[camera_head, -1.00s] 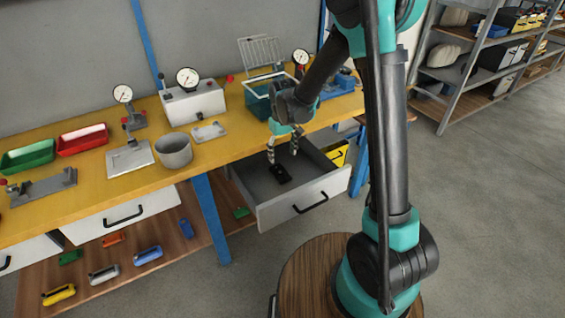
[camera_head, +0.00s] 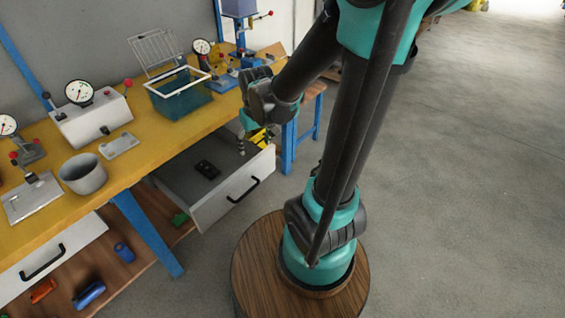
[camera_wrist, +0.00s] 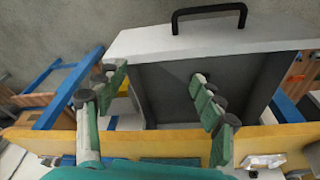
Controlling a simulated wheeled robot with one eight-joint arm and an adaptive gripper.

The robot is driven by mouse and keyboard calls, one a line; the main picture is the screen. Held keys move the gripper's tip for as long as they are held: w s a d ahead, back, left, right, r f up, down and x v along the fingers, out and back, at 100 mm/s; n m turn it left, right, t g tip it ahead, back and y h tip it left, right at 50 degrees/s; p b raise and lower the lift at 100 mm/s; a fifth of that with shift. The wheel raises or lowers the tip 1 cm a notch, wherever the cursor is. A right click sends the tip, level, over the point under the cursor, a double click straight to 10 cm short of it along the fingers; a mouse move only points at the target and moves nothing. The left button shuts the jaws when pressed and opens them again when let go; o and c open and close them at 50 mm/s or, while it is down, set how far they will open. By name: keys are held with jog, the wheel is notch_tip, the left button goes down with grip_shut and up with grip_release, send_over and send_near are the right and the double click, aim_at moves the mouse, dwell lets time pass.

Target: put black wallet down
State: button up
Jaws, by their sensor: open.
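The black wallet (camera_head: 207,169) lies flat on the floor of the open grey drawer (camera_head: 181,180) under the yellow workbench, in the head view. My gripper (camera_head: 255,143) is open and empty, above the drawer's right end and apart from the wallet. In the wrist view my gripper (camera_wrist: 158,76) has its green-padded fingers spread wide, with the open drawer (camera_wrist: 165,88) and its white front beyond them.
A teal wire-rimmed basket (camera_head: 180,96), a grey cup (camera_head: 83,174) and a white gauge box (camera_head: 93,118) stand on the bench (camera_head: 150,150). Blue bench legs (camera_head: 147,232) flank the drawer. A round wooden stool-like top (camera_head: 262,262) is in front. Open floor lies at right.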

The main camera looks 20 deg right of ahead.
jog(key=s+d+f+m+t, duration=0.1)
jog(key=s+d+f+m, duration=0.1)
jog(key=s+d, duration=0.4)
jog(key=s, duration=0.3)
jog(key=shift+s+d+m+t, duration=0.15)
jog(key=shift+d+m+t, duration=0.15)
jog(key=shift+d, duration=0.05)
jog(key=shift+c, duration=0.5)
